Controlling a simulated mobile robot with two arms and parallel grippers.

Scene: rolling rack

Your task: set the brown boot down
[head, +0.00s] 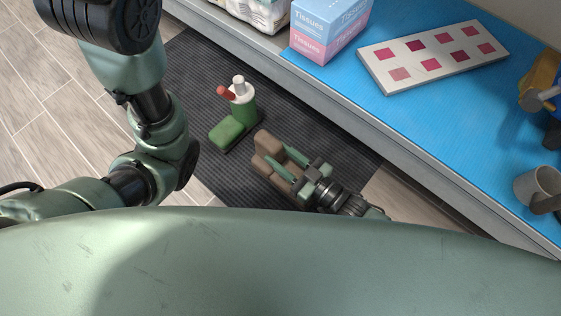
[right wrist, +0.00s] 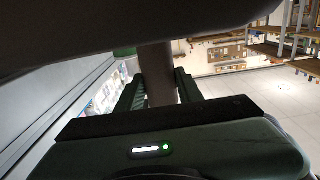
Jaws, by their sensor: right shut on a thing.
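The brown boot (head: 266,143) is low over the dark ribbed mat (head: 190,75) in the head view. My right gripper (head: 279,163) is shut on it, with one green finger on each side of its shaft. I cannot tell whether the boot touches the mat. In the right wrist view the brown shaft (right wrist: 158,75) stands between the fingers, and a large dark part of the boot spans the top. My left arm is at the left of the head view; its gripper is out of view.
A shelf with a blue surface (head: 425,110) runs along the right, holding a tissue box (head: 325,30), a swatch board (head: 430,55) and a grey mug (head: 537,186).

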